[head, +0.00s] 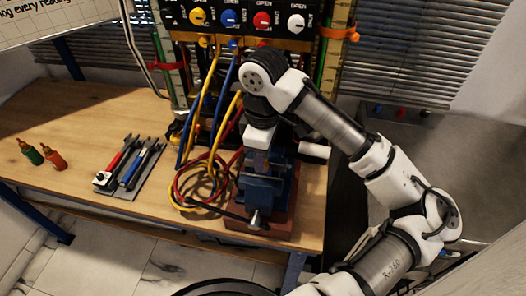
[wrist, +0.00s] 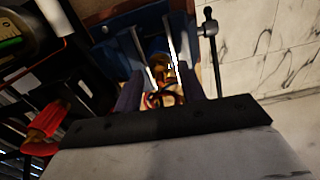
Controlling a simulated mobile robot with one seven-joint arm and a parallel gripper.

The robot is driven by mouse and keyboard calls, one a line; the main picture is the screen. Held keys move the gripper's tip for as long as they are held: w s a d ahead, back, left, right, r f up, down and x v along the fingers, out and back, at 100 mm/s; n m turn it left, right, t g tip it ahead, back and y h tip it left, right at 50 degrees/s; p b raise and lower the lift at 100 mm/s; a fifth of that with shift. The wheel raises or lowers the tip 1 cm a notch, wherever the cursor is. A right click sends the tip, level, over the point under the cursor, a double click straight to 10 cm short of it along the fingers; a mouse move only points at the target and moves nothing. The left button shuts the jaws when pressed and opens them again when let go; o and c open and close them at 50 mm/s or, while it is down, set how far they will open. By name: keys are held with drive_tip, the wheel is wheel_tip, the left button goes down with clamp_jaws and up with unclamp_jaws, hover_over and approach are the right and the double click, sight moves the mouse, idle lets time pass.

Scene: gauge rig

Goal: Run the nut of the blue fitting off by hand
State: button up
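In the head view, a blue vise (head: 262,188) stands on a red-brown block at the right end of the bench. My gripper (head: 259,155) points down right over its jaws, and my wrist hides most of what the jaws hold. In the wrist view, a brass-coloured fitting (wrist: 161,68) shows between the fingers of my gripper (wrist: 160,85), with the vise (wrist: 110,58) around it. The fingers stand apart on either side of the fitting; I cannot tell whether they touch it.
Yellow, blue and red hoses (head: 205,175) hang from the panel (head: 245,18) and coil left of the vise. A grey tool mat (head: 130,172) with several tools and two small bottles (head: 42,155) lie further left. Bare bench lies between mat and hoses.

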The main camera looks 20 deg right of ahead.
drive_tip(key=shift+r, duration=0.1)
wheel_tip(320, 180, up, 14)
drive_tip(key=b, duration=0.1)
drive_tip(key=shift+b, duration=0.35)
drive_tip(key=shift+f, duration=0.25)
idle(0.5)
